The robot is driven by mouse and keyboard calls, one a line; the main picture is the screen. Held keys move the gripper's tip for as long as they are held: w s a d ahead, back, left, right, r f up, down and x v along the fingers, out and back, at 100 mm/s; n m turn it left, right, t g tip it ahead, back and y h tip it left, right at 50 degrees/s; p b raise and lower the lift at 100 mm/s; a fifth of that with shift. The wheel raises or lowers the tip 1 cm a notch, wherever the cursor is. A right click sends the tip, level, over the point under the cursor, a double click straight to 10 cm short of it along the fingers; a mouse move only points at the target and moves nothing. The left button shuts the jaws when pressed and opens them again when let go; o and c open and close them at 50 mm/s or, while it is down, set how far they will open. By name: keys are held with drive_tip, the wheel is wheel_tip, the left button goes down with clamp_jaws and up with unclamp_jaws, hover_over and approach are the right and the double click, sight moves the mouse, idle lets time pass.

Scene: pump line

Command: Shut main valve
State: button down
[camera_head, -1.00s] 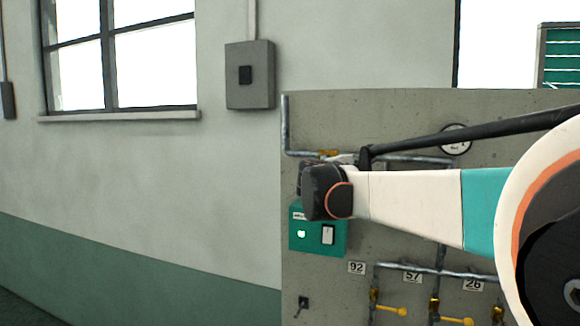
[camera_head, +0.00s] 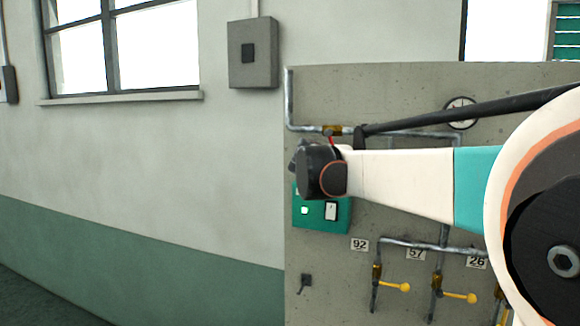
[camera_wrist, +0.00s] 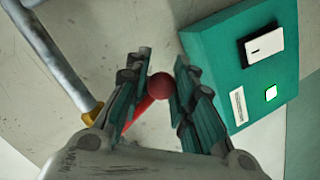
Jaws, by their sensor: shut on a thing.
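The main valve is a brass body (camera_head: 332,130) on the upper left pipe, with a red lever (camera_head: 332,141) that slants down from it. In the wrist view the brass part (camera_wrist: 92,114) shows beside the pipe, partly hidden by my gripper. The lever's red ball end (camera_wrist: 160,86) sits between the fingertips of my gripper (camera_wrist: 160,84), which is shut on the lever. The lever stands at an angle to the pipe. In the head view my arm hides the fingers and most of the lever.
Lower down are several yellow-handled valves (camera_head: 398,287) under number plates. A gauge (camera_head: 461,112) is behind my arm.

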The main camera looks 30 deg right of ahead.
drive_tip(key=shift+w+a+f+m+t+y, duration=0.1)
drive_tip(key=shift+w+a+m+t+y, duration=0.2)
drive_tip(key=shift+w+a+m, duration=0.4)
drive_tip(key=shift+w+a+m+t+y, duration=0.2)
drive_tip(key=shift+w+a+m+t, duration=0.25)
drive_tip(key=shift+w+m, duration=0.25)
drive_tip(key=shift+w, duration=0.1)
drive_tip(key=c, duration=1.7)
unclamp_jaws()
drive_tip(key=o, duration=0.5)
drive_tip(key=shift+w+a, duration=0.1)
drive_tip(key=shift+a, duration=0.1)
drive_tip(key=shift+c, duration=0.2)
drive_tip(key=shift+d+f, duration=0.1)
drive_tip(key=v, duration=1.2)
